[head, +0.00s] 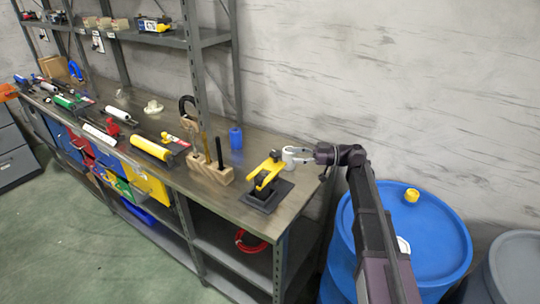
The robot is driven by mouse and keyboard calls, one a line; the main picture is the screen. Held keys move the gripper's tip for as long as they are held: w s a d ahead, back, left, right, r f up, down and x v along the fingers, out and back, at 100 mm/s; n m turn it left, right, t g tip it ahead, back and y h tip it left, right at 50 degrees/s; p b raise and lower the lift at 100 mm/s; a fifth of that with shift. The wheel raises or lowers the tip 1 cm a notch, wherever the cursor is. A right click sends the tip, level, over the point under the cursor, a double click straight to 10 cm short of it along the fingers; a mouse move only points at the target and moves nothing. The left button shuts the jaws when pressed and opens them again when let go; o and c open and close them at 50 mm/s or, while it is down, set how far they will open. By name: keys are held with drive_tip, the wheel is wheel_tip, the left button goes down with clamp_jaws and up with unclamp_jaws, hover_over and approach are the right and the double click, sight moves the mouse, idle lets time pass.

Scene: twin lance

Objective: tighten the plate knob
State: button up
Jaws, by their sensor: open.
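A black fixture with a yellow arm on top (266,172) stands on a dark square base plate (267,197) at the right end of the workbench. I cannot pick out the plate knob for certain at this size. My gripper (296,155) reaches in from the right, just above and to the right of the yellow part. Its jaws are open. I cannot tell whether it touches the fixture.
The workbench (225,197) holds a wooden block with upright rods (212,172), a blue cylinder (236,138) and several tools further left. A shelf post (195,80) rises behind the block. A blue barrel (440,240) stands right of the bench.

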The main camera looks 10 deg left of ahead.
sight(276, 157)
drive_tip(key=x, duration=0.8)
drive_tip(key=shift+s+a, duration=0.1)
drive_tip(key=shift+a, duration=0.3)
drive_tip(key=shift+c, duration=0.3)
drive_tip(key=c, duration=0.8)
drive_tip(key=shift+m+t, duration=1.3)
drive_tip(key=shift+t, duration=0.7)
